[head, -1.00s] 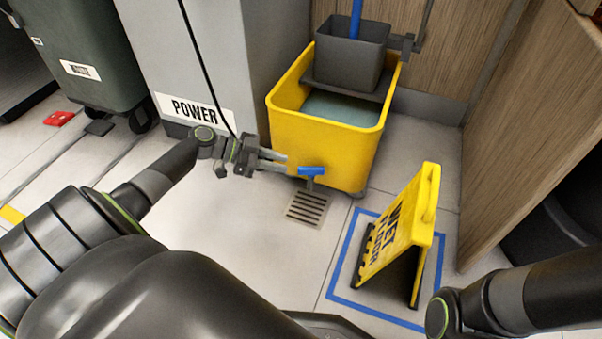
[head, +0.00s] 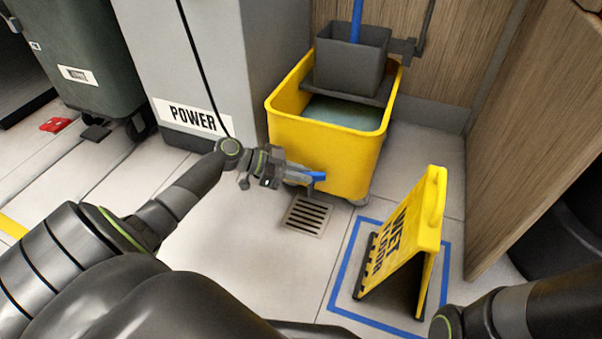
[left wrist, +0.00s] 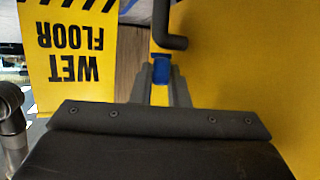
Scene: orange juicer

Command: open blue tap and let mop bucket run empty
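The yellow mop bucket (head: 325,155) stands on the floor and holds greyish water (head: 342,112). Its blue tap (head: 316,177) is low on the front, above a floor drain (head: 307,215). My left gripper (head: 301,176) is at the tap, with its fingers on either side of the blue handle. In the left wrist view the blue handle (left wrist: 161,70) shows between the fingertips, with a dark bent pipe (left wrist: 168,30) beyond it. I cannot tell whether the fingers press on it. No water shows coming out. My right gripper is out of view; only my right arm shows.
A yellow wet floor sign (head: 405,240) stands inside a blue floor outline (head: 345,265) right of the drain. A grey power cabinet (head: 215,60) is left of the bucket. A wooden panel (head: 535,140) is at the right. A grey wringer (head: 350,60) sits on the bucket.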

